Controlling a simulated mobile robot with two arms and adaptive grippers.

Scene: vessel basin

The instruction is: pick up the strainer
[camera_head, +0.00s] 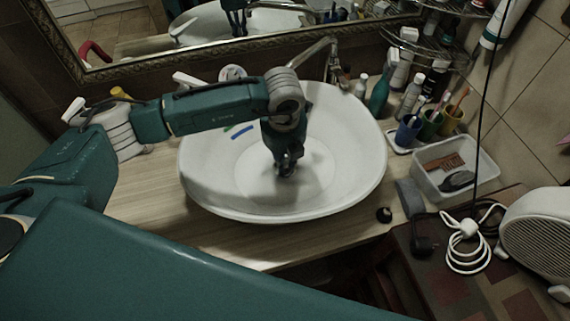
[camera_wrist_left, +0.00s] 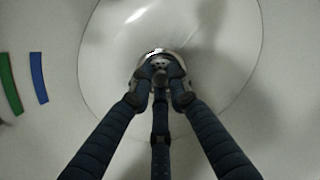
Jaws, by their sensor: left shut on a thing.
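The strainer (camera_wrist_left: 154,54) is a small metal piece low in the white basin (camera_head: 345,150). In the left wrist view its rim shows just beyond my left fingertips (camera_wrist_left: 160,80), which are closed together on it. In the head view my left gripper (camera_head: 286,168) points down into the middle of the basin and hides the strainer. I cannot tell whether the strainer is lifted off the basin floor. My right gripper is in neither view.
Green and blue strips (camera_head: 242,132) lie on the basin's inner wall. A faucet (camera_head: 328,55) stands behind the basin. Bottles (camera_head: 379,92), cups and a clear tray (camera_head: 480,165) with a comb crowd the right side. The wooden counter's front left is clear.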

